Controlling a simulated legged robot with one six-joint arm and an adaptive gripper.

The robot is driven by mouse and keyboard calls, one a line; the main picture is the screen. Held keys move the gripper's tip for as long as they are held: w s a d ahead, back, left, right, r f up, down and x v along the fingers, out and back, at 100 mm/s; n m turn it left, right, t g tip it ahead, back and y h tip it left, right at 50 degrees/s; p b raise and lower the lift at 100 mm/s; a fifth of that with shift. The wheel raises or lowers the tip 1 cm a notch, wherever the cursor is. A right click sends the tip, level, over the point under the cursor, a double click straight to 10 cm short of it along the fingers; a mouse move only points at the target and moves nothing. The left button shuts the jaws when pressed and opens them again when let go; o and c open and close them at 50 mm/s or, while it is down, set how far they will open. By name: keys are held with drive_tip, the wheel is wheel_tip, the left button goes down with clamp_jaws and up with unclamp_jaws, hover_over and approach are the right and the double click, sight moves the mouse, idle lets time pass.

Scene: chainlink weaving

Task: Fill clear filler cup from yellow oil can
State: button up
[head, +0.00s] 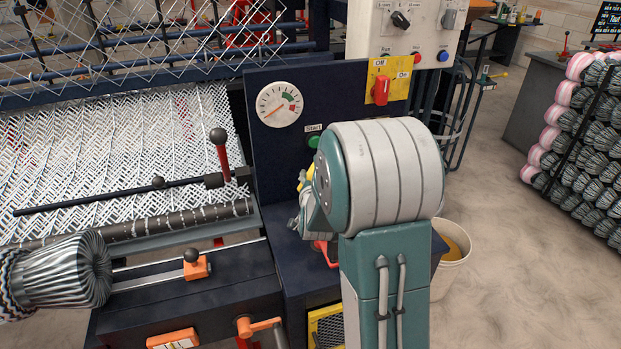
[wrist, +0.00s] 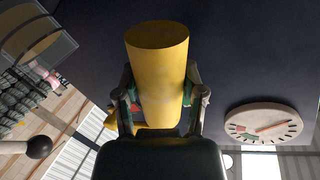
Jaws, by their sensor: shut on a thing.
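The yellow oil can (wrist: 158,62) is between the two fingers of my gripper (wrist: 160,98) in the wrist view, and the fingers are shut on its sides. In the head view only a small yellow piece of the can (head: 302,180) shows past my arm, in front of the dark machine panel. My gripper is mostly hidden there behind my arm. A see-through shape with a yellowish patch (wrist: 35,40) is at the upper left of the wrist view; I cannot tell whether it is the clear filler cup. I cannot pick out the cup in the head view.
A round gauge (head: 279,105) and a green start button (head: 314,142) are on the dark panel (head: 262,165) near my gripper. A white bucket (head: 452,268) is on the floor behind my arm.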

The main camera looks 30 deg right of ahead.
clamp_jaws()
drive_tip(key=shift+r, duration=3.55)
drive_tip(key=shift+w+f+n, duration=0.1)
drive_tip(key=shift+f+n, duration=0.05)
drive_tip(key=shift+n, duration=0.35)
drive_tip(key=n, duration=0.2)
drive_tip(key=n+t+h, duration=0.1)
drive_tip(key=n, duration=0.1)
drive_tip(key=shift+n+h, duration=0.3)
